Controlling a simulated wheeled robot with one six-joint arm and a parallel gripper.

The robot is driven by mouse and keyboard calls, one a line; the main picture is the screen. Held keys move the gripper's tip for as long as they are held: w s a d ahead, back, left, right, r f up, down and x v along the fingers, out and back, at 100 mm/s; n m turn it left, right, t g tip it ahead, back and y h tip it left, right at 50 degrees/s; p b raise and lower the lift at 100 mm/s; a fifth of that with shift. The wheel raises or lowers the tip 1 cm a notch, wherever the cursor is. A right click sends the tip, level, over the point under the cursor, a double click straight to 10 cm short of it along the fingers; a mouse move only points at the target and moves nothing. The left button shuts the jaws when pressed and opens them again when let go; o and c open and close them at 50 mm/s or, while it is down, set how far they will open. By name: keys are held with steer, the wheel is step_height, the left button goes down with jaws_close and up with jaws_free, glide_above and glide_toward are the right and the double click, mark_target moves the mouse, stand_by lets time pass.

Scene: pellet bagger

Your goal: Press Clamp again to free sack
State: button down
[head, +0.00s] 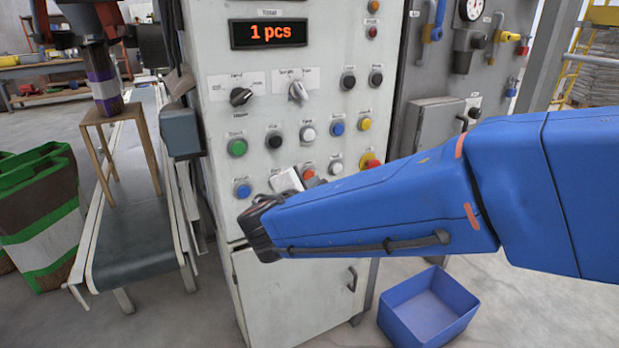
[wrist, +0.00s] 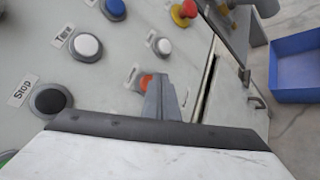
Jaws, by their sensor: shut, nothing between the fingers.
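The machine's control panel (head: 290,110) carries rows of coloured buttons; I cannot read which label says Clamp. My gripper (wrist: 160,88) is shut and empty, its grey fingertips close to an orange button (wrist: 147,82), which also shows in the head view (head: 308,171). I cannot tell whether they touch. In the head view my arm hides part of the lower row. The sack (head: 103,85), brown with purple and white bands, stands upright under the spout at the left, on a wooden stool (head: 106,115).
A red mushroom button on yellow (head: 370,160) and a white button (wrist: 163,46) are near the orange one. A display (head: 268,33) reads "1 pcs". A conveyor (head: 135,240) is at left, with filled green-banded sacks (head: 45,215) beside it. A blue bin (head: 428,305) stands on the floor.

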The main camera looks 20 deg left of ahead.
steer(key=shift+w+a, duration=0.15)
steer(key=shift+a, duration=0.05)
steer(key=shift+w+a, duration=0.2)
steer(key=shift+a, duration=0.05)
stand_by(0.7)
steer(key=shift+s+d, duration=0.55)
steer(key=shift+d, duration=0.15)
steer(key=shift+s+d, duration=1.95)
steer(key=shift+d, duration=0.25)
steer(key=shift+w+d, duration=0.1)
